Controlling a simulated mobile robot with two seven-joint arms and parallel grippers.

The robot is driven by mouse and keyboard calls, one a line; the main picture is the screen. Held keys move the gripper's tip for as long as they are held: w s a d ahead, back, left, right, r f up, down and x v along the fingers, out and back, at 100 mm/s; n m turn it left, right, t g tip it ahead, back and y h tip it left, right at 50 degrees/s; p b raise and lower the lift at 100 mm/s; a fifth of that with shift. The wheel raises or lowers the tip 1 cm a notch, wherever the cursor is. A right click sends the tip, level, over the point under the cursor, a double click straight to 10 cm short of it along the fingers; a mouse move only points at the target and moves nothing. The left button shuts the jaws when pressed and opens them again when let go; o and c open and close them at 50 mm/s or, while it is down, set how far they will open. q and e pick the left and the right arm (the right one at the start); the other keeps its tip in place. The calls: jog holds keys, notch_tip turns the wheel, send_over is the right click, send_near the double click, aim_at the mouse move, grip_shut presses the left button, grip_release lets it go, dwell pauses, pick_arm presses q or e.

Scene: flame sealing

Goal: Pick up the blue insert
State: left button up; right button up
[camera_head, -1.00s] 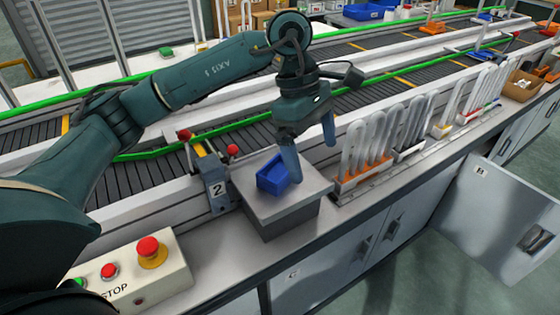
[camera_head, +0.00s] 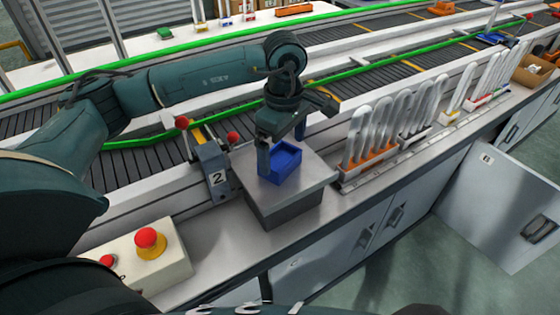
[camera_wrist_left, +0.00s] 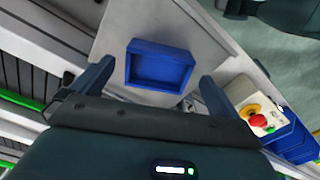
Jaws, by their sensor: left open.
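The blue insert (camera_head: 287,170), a small open-topped blue box, sits on a square grey block (camera_head: 312,182) beside the post marked 2. My left gripper (camera_head: 281,152) points down over it, open and empty. One finger shows at the left of the insert and the other at its far right side. In the left wrist view the insert (camera_wrist_left: 160,66) lies ahead between the two spread fingers of the left gripper (camera_wrist_left: 156,74), with a gap on each side. I cannot tell whether the fingertips reach below its rim. My right gripper is not in view.
A post marked 2 (camera_head: 214,172) with a red knob stands left of the block. A rack of clear tubes (camera_head: 370,140) stands close on the right. The conveyor (camera_head: 150,154) runs behind. A stop-button box (camera_head: 150,256) is at front left.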

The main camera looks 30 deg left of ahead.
aim_at(283, 161)
pick_arm(q)
jog(key=shift+a+f, duration=0.1)
jog(key=shift+f, duration=1.75)
jog(key=shift+w+r, duration=0.1)
jog(key=c, duration=1.1)
